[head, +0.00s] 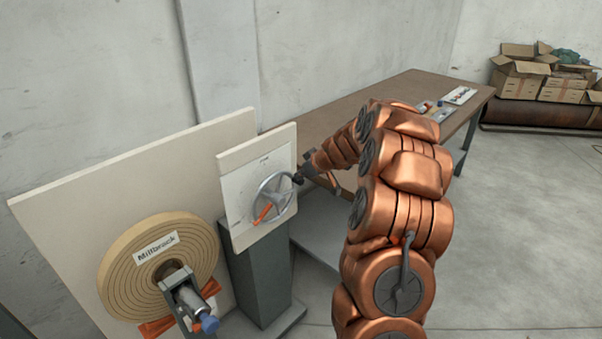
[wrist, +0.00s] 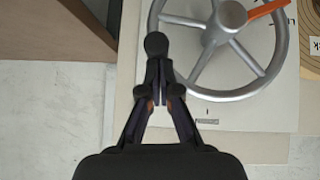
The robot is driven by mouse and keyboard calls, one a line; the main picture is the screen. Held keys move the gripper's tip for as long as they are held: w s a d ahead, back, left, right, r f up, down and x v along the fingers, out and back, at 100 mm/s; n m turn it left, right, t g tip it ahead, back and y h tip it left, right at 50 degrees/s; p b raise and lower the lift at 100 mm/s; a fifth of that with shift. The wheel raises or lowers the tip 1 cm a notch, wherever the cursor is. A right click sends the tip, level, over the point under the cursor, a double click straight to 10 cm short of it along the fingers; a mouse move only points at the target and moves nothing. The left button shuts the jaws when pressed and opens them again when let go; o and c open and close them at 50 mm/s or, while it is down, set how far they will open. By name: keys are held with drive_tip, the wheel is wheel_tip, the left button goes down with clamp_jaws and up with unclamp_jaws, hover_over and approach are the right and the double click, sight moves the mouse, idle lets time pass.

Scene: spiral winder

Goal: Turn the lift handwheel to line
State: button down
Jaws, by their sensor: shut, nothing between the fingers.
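The grey spoked handwheel (head: 288,203) is on a pale upright panel (head: 235,184). An orange pointer (head: 263,212) reaches from its hub toward the lower left in the head view. In the wrist view the handwheel (wrist: 278,50) is at the top, with the orange pointer (wrist: 268,8) toward the upper right. A dark round knob (wrist: 156,44) sits at the wheel's left rim there. My gripper (wrist: 158,75) is shut and empty, its fingertips just below the knob and close to it; I cannot tell if they touch. A short mark (wrist: 207,110) and a small unreadable label are on the panel.
A brown table (head: 320,116) runs behind my arm. Cardboard boxes (head: 520,78) are at the far right. The floor at right is clear.

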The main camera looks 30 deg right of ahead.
drive_tip(key=shift+f, duration=0.1)
drive_tip(key=d+f+b, duration=0.1)
drive_tip(key=b, duration=0.2)
idle(0.5)
drive_tip(key=s+d+r+b, duration=0.1)
drive_tip(key=s+r+b, duration=0.1)
drive_tip(key=s+r, duration=0.4)
wheel_tip(320, 180, up, 5)
drive_tip(key=shift+s+d+r, duration=0.1)
drive_tip(key=shift+s+d, duration=0.25)
drive_tip(key=shift+d, duration=0.05)
